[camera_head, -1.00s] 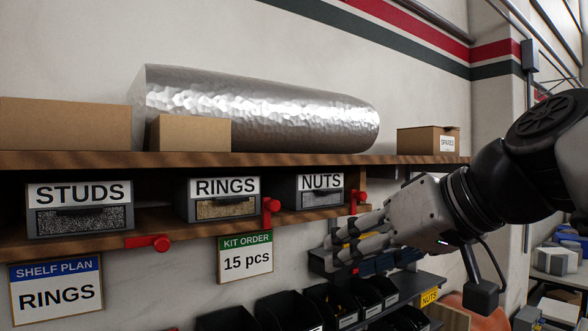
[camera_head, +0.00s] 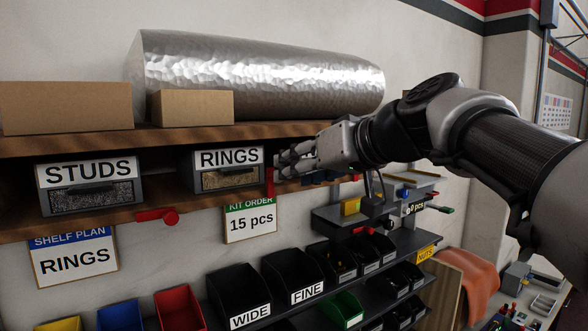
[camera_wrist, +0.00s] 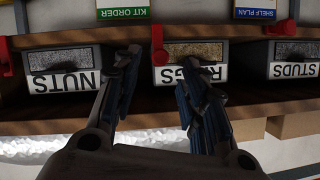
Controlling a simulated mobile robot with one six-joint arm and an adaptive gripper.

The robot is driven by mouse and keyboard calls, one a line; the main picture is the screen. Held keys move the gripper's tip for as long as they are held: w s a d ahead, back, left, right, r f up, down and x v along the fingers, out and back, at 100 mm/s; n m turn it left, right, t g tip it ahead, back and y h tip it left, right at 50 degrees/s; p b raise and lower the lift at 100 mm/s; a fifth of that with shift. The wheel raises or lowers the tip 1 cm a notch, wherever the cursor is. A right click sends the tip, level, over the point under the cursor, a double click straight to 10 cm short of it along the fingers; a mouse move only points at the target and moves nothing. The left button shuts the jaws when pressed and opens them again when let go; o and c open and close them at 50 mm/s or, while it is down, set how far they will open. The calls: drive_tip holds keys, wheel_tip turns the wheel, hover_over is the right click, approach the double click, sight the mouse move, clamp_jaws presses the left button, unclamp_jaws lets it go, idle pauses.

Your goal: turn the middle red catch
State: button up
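The middle red catch (camera_head: 270,182) hangs upright at the shelf edge, beside the right end of the RINGS drawer (camera_head: 229,157). In the upside-down wrist view, the same catch (camera_wrist: 158,45) shows between the two fingers, beyond them, with the RINGS drawer (camera_wrist: 192,75) next to it. My gripper (camera_head: 287,166) is open and just right of the catch in the head view. Its fingers (camera_wrist: 157,75) are apart in the wrist view, with nothing held. Whether a finger touches the catch I cannot tell.
The STUDS drawer (camera_head: 90,183) has a sideways red catch (camera_head: 157,215) below it. The NUTS drawer (camera_wrist: 65,72) is behind my gripper in the head view. A shelf board (camera_head: 150,140) with boxes and a metal roll overhangs the drawers. Bins stand below.

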drive_tip(key=shift+p+x, duration=0.3)
drive_tip(key=shift+x, duration=1.8)
drive_tip(key=shift+c, duration=0.3)
clamp_jaws()
